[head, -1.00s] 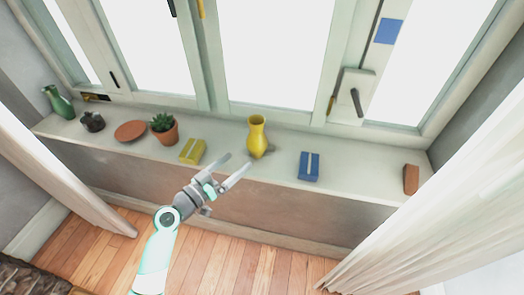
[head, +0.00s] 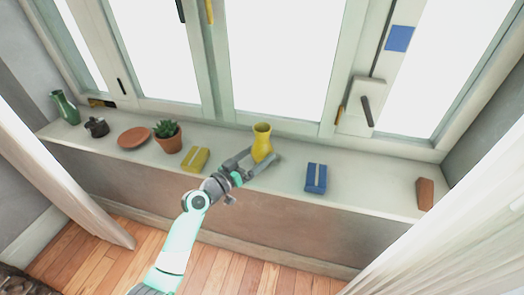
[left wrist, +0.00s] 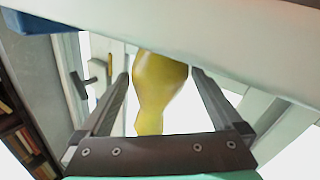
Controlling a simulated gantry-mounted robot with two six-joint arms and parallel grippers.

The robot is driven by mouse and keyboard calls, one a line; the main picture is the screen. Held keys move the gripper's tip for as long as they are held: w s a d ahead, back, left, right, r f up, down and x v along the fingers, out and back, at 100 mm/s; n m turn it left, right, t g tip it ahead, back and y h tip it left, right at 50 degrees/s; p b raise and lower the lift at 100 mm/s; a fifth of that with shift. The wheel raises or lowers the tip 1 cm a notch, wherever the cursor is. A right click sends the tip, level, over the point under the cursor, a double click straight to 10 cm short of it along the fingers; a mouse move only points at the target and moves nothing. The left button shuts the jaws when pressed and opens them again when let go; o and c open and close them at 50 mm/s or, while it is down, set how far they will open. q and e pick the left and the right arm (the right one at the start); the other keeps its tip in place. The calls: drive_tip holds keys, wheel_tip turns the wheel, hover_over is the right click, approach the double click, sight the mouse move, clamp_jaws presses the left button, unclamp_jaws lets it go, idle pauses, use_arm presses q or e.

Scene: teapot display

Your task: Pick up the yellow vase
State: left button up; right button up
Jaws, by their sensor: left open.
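The yellow vase (head: 262,140) stands upright on the windowsill in the head view. My left gripper (head: 264,157) is open at the vase, with one finger on each side of its lower body. In the left wrist view the vase (left wrist: 158,85) appears upside down between the two spread fingers of my left gripper (left wrist: 160,78). A gap shows on both sides of the vase there. The fingers hide part of its base in the head view. My right gripper is not in view.
On the windowsill (head: 350,186), a yellow box (head: 195,159) lies left of the vase and a blue box (head: 316,178) lies right. A potted succulent (head: 168,137), terracotta saucer (head: 134,138), dark teapot (head: 96,127) and green vase (head: 65,107) stand further left. A brown block (head: 425,194) is far right.

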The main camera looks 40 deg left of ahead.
use_arm(q)
drive_tip(key=w, duration=0.2)
drive_tip(key=shift+w+b, duration=0.35)
drive_tip(key=shift+w, duration=0.05)
drive_tip(key=shift+s, duration=0.1)
drive_tip(key=shift+c, duration=0.4)
drive_tip(key=shift+r, duration=0.1)
drive_tip(key=c, duration=1.4)
drive_tip(key=shift+r, duration=0.1)
